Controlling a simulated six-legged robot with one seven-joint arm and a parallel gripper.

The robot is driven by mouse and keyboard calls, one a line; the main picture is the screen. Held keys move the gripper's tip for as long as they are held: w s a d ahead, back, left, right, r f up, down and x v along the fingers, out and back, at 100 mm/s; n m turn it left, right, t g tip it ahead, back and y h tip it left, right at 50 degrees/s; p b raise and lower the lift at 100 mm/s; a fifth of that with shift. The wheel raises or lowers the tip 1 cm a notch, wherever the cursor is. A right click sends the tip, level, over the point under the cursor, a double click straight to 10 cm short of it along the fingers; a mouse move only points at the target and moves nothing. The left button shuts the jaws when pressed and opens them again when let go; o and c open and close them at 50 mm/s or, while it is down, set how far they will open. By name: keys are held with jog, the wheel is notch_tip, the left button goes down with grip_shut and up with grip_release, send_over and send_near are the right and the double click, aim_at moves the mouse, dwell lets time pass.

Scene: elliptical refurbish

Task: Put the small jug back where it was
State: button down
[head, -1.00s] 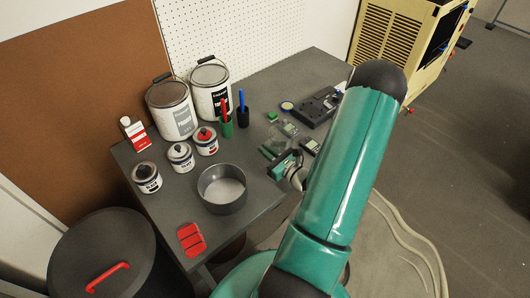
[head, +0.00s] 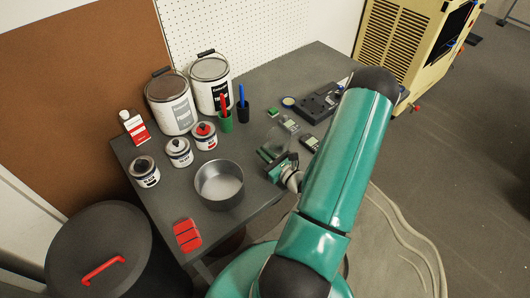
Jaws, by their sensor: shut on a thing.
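The small jug (head: 278,137) seems to be the clear, see-through vessel at the right part of the grey workbench, in the head view. It is faint, and its outline is hard to make out. My gripper (head: 271,160) is shut on it, with green fingers at its near side. My arm comes in from the lower right and hides part of the bench edge. I cannot tell whether the jug touches the bench top.
A round grey pan (head: 219,184) stands left of my gripper. Small meters (head: 290,125) and a dark device (head: 316,106) lie to the right and behind. Green and black pen cups (head: 226,123), paint cans (head: 171,103) and small tins (head: 179,153) stand further left. A red item (head: 187,236) lies near the front edge.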

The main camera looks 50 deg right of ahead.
jog(key=shift+w+f, duration=0.1)
jog(key=c, duration=1.5)
grip_release()
jog(key=shift+c, duration=0.2)
jog(key=shift+s, duration=0.35)
jog(key=s, duration=0.7)
jog(key=s+a, duration=0.1)
jog(key=s, duration=0.3)
jog(key=shift+s, duration=0.2)
